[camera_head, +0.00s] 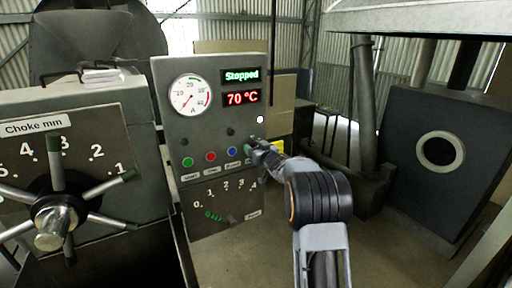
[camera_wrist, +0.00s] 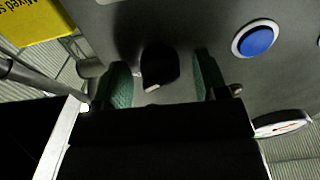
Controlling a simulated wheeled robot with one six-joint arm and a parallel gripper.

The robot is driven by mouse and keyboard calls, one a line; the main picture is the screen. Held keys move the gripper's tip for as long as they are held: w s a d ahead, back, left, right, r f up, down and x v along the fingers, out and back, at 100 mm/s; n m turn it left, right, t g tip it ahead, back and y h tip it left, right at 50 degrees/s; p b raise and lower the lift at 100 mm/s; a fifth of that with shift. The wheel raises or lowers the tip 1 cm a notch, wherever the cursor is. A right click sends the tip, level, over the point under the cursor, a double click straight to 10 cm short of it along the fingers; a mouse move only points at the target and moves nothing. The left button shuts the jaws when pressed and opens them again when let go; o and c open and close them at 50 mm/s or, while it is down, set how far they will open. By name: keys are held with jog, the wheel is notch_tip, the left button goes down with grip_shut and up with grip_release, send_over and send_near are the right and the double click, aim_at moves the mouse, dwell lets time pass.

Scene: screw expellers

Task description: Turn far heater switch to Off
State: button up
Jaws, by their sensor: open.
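The grey control panel (camera_head: 211,124) stands in the middle of the head view. My gripper (camera_head: 252,148) is at its right edge, to the right of the blue button (camera_head: 232,151). In the wrist view my gripper (camera_wrist: 162,82) is open, with its green pads on either side of a black knob (camera_wrist: 160,65), which has a white mark on its edge. Gaps show between the knob and both pads. The blue button also shows to the knob's right in the wrist view (camera_wrist: 255,40). In the head view my gripper hides the knob, and its label cannot be read.
Red (camera_head: 210,157) and green (camera_head: 187,162) buttons sit left of the blue one. The displays (camera_head: 241,86) read "Stopped" and "70 °C", beside a round gauge (camera_head: 191,95). A spoked choke wheel (camera_head: 62,207) stands at left. A dark machine (camera_head: 440,185) stands at right.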

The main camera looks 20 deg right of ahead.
jog(key=c, duration=0.9)
jog(key=shift+f+n+b, duration=0.1)
jog(key=shift+n+b, duration=0.2)
jog(key=shift+b, duration=0.2)
jog(key=shift+f+n+b, duration=0.15)
jog(key=shift+n+b, duration=0.45)
jog(key=shift+b, duration=0.2)
jog(key=n+b, duration=0.2)
jog(key=shift+n+b, duration=0.3)
jog(key=n+b, duration=0.3)
jog(key=n, duration=0.1)
jog(key=shift+d, duration=0.1)
jog(key=shift+r+n+b, duration=0.25)
jog(key=shift+n+b, duration=0.55)
jog(key=shift+n, duration=1.1)
